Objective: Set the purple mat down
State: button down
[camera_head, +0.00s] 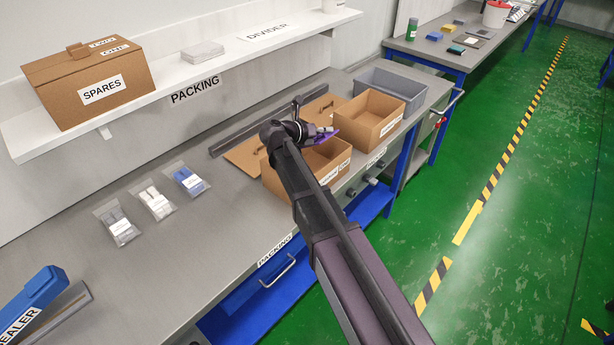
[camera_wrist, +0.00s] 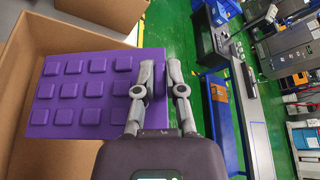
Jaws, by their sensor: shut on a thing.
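The purple mat (camera_wrist: 82,92) has rows of raised square pads. In the wrist view my gripper (camera_wrist: 160,72) is shut on its right edge. The mat is held above or at the opening of an open cardboard box (camera_wrist: 25,100); how far it is from the box floor I cannot tell. In the head view my gripper (camera_head: 318,130) is over the boxes on the packing bench, with a small part of the purple mat (camera_head: 328,138) showing. Most of the mat is hidden there behind the gripper and arm.
A near open box (camera_head: 335,172) and a farther open box (camera_head: 375,122) stand side by side, with a grey bin (camera_head: 395,85) beyond. Several bagged parts (camera_head: 155,200) lie on the bench (camera_head: 110,270).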

jog(key=shift+f, duration=0.15)
notch_tip(320, 180, down, 6)
jog(key=b, duration=0.6)
dwell(0.6)
jog(key=shift+f+b, duration=1.85)
jog(key=shift+b, duration=0.2)
jog(key=shift+f, duration=0.2)
jog(key=c, duration=0.7)
grip_release()
jog(key=shift+r, duration=0.25)
jog(key=shift+p+v, duration=1.95)
jog(key=shift+v, duration=4)
